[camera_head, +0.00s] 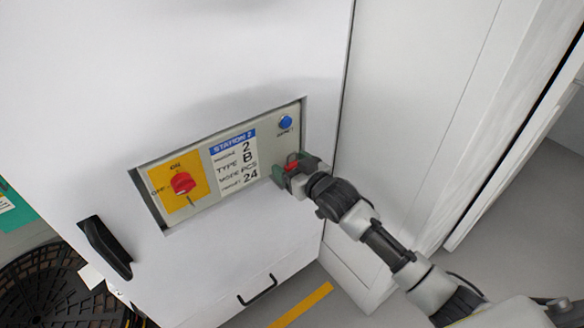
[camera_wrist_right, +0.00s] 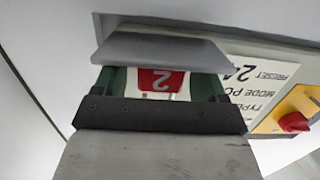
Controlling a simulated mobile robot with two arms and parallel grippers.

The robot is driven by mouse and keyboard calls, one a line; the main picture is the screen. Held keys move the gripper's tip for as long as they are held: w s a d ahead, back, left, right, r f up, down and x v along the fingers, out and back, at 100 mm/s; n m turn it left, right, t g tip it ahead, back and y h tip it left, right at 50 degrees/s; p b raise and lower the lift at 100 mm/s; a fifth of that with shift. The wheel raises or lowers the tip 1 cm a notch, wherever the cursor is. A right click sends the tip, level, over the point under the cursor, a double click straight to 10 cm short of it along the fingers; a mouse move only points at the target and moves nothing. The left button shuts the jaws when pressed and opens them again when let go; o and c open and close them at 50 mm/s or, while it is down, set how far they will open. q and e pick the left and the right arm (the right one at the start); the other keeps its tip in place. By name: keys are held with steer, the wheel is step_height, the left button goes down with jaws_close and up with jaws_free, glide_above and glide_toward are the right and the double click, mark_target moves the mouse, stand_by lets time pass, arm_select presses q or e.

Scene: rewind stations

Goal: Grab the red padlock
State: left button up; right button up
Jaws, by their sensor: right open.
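The red padlock (camera_wrist_right: 160,80) shows in the right wrist view as a small red block with a white "2", upside down in the picture. It also shows as a small red patch in the head view (camera_head: 291,163), mostly hidden by my right gripper. My right gripper (camera_head: 286,174) is at the lower right of the station panel, its green fingers around the padlock. In the right wrist view the open fingers (camera_wrist_right: 160,74) stand either side of the padlock, with gaps visible. My left gripper is not in view.
The recessed panel (camera_head: 213,212) holds a red rotary switch (camera_head: 183,184) on a yellow plate, a "STATION 2" label (camera_head: 235,163) and a blue button (camera_head: 286,122). The white cabinet has a black handle (camera_head: 105,247) at left. A black grated round thing (camera_head: 45,290) lies lower left.

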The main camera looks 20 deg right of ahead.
steer(key=c, duration=1)
